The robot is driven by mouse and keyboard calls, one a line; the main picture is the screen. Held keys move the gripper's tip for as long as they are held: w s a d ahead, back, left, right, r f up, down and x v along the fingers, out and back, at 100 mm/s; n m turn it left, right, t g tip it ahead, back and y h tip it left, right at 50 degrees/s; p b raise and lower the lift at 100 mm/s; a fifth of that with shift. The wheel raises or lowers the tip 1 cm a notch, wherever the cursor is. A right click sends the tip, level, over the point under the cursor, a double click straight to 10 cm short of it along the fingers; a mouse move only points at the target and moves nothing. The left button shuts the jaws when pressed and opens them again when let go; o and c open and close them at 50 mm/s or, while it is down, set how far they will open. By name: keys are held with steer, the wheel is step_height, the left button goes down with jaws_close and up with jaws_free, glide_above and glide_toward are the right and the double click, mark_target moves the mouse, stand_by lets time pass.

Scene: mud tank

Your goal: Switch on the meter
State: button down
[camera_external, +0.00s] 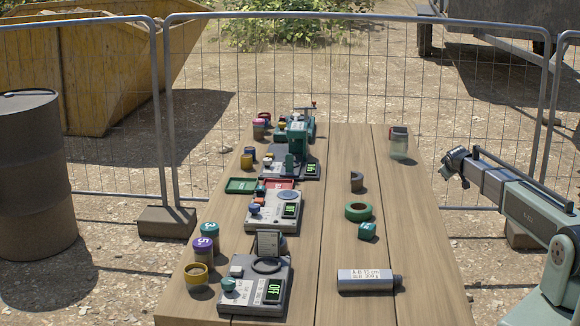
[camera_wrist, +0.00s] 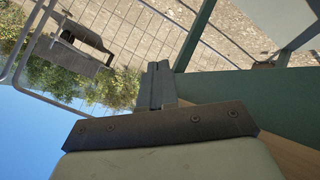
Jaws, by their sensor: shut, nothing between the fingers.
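Several grey devices with small green-lit displays stand along the left half of the table; I cannot tell for sure which is the meter. The nearest device (camera_external: 250,297) has a black ring, a teal knob (camera_external: 228,284) and a display (camera_external: 273,291) that seems to read OFF. The middle device (camera_external: 268,219) has a round disc, a blue knob and a lit display. A farther device (camera_external: 292,170) has a teal upright and another lit display; these two displays are too small to read surely. My gripper (camera_external: 452,160) is at the right, away from all devices; its shut, empty fingers show in the wrist view (camera_wrist: 157,85).
A teal tape roll (camera_external: 358,211), a teal block (camera_external: 367,231), a dark curved piece (camera_external: 357,181) and a labelled cylinder (camera_external: 366,280) lie right of the devices. Jars (camera_external: 203,250) line the left edge. A clear-sided jar (camera_external: 399,143) stands at the back right. Wire fencing (camera_external: 330,80) runs behind.

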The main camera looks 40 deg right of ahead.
steer(key=w+d+r, duration=0.2)
steer(key=w+r, duration=0.6)
steer(key=r, duration=0.4)
steer(key=w+a+r+n, duration=0.1)
steer(key=w+a+r, duration=0.7)
steer(key=r, duration=0.1)
steer(key=w+a+n+y, duration=0.1)
steer(key=w+a+y, duration=0.15)
steer(key=a, duration=0.65)
steer(key=w+a+n+y, duration=0.1)
steer(key=w+a+y, duration=0.15)
steer(key=a, duration=0.65)
steer(key=s+a+r+n+g+y, duration=0.1)
steer(key=a+r+n+g+y, duration=0.1)
steer(key=a, duration=2)
steer(key=s+a+r+n+g+y, duration=0.2)
steer(key=a+r+n+g+y, duration=0.1)
steer(key=a, duration=1.9)
steer(key=shift+s+a+n+g+y, duration=0.25)
steer(key=shift+n+g+y, duration=0.35)
steer(key=shift+n, duration=0.5)
steer(key=shift+d+f, duration=0.1)
steer(key=x, duration=1.2)
steer(key=shift+s+a+f, duration=0.15)
steer(key=shift+s+a, duration=0.1)
steer(key=shift+s, duration=0.15)
steer(key=shift+s+a+f, duration=0.15)
steer(key=shift+a+f, duration=0.05)
steer(key=shift+f, duration=0.45)
